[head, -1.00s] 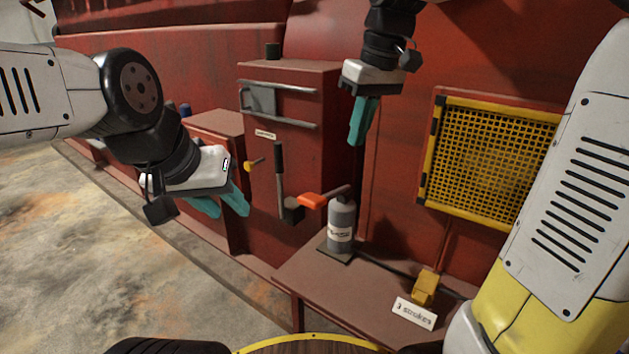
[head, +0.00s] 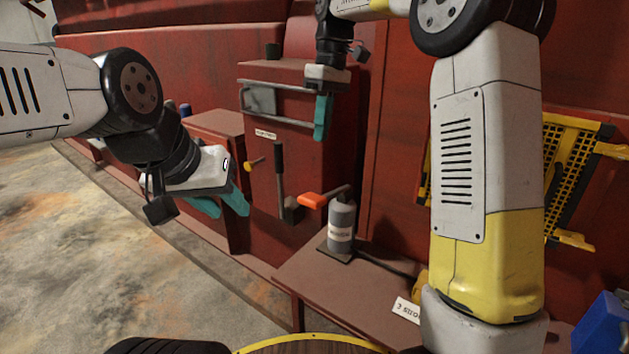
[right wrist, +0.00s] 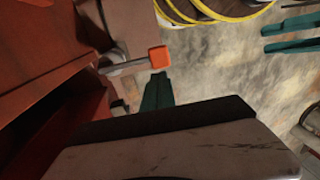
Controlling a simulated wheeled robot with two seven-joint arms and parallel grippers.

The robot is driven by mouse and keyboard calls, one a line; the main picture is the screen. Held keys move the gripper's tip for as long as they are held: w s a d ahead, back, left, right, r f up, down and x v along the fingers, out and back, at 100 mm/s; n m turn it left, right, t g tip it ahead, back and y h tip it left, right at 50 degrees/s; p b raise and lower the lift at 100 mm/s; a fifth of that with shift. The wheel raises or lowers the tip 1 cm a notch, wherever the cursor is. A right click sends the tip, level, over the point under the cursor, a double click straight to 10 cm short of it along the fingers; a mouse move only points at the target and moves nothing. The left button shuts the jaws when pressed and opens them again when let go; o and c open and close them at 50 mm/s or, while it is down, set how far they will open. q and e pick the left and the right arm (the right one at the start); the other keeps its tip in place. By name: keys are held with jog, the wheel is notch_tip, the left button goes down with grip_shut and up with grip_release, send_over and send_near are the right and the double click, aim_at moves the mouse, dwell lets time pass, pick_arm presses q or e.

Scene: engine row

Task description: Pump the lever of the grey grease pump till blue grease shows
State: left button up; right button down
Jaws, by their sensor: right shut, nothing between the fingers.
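The grey grease pump (head: 341,228) stands upright on a dark plate on the low brown bench. Its lever with an orange grip (head: 312,200) sticks out from the pump's top toward the left. The lever's orange end also shows in the right wrist view (right wrist: 158,56). My right gripper (head: 320,138) is shut and empty, above the lever and apart from it, pointing down. Its teal fingers show in the right wrist view (right wrist: 156,76). My left gripper (head: 243,213) is open and empty, left of the lever. I see no blue grease.
A red cabinet (head: 300,135) with a black-handled lever (head: 279,165) stands behind the pump. A white card (head: 407,309) and a yellow part (head: 420,284) lie on the bench, partly behind my right arm. A yellow mesh guard (head: 572,165) is on the right. A blue box (head: 603,325) shows at lower right.

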aim_at(313, 197)
jog(key=x, duration=1.3)
notch_tip(313, 197, down, 8)
jog(key=s+a+t+h, duration=0.1)
jog(key=s+t+h, duration=0.1)
jog(key=t, duration=0.1)
jog(key=shift+f, duration=0.2)
notch_tip(313, 197, up, 15)
jog(key=s+a, duration=0.2)
jog(key=shift+f+t, duration=0.2)
jog(key=shift+t, duration=0.1)
dwell(0.3)
